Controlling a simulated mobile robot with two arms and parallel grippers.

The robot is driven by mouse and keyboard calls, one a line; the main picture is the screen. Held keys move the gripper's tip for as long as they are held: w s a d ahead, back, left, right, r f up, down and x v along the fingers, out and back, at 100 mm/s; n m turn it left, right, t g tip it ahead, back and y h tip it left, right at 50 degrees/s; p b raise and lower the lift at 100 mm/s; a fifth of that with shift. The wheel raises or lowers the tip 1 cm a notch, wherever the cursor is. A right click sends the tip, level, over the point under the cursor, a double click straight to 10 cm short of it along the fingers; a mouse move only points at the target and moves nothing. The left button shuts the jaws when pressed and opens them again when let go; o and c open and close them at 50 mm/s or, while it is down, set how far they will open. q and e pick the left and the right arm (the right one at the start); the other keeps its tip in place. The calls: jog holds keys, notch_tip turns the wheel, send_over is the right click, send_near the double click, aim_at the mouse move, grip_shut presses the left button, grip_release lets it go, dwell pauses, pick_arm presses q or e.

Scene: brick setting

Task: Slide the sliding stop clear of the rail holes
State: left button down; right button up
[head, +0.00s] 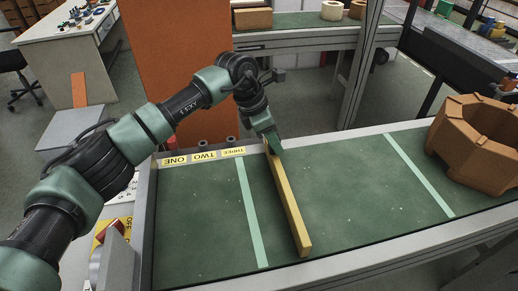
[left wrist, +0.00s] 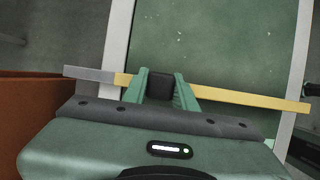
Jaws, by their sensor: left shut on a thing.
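The sliding stop (head: 290,210) is a long yellow bar lying across the green belt, to the right of the rail labels. In the left wrist view the bar (left wrist: 250,99) runs across the picture and has a grey left end. My left gripper (head: 272,146) is at the bar's far end, by the far rail. In the left wrist view its green fingers (left wrist: 163,88) are shut on the stop, with a dark block between them. The rail (head: 330,138) carries yellow labels ONE, TWO and THREE (head: 240,152); small grey cylinders show behind them. The holes themselves are not clearly visible. My right gripper is out of view.
A brown octagonal block (head: 480,140) stands on the belt at the right. Two pale green stripes (head: 252,215) cross the belt, either side of the bar. An orange panel (head: 175,70) stands behind the rail. The belt between the bar and right stripe is clear.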

pick_arm(q)
jog(key=shift+w+d, duration=0.1)
jog(key=shift+d, duration=0.35)
jog(key=shift+r, duration=0.1)
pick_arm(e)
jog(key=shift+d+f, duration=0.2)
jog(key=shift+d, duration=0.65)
pick_arm(q)
jog(key=c, duration=1.1)
grip_release()
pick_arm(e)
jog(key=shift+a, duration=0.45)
pick_arm(q)
jog(key=b+v, duration=0.1)
jog(key=v, duration=0.6)
jog(key=shift+a+r+b, duration=0.15)
jog(key=shift+r+b, duration=0.15)
jog(key=shift+r, duration=0.05)
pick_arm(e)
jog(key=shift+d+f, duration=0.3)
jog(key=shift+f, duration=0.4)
pick_arm(q)
jog(key=shift+r, duration=0.15)
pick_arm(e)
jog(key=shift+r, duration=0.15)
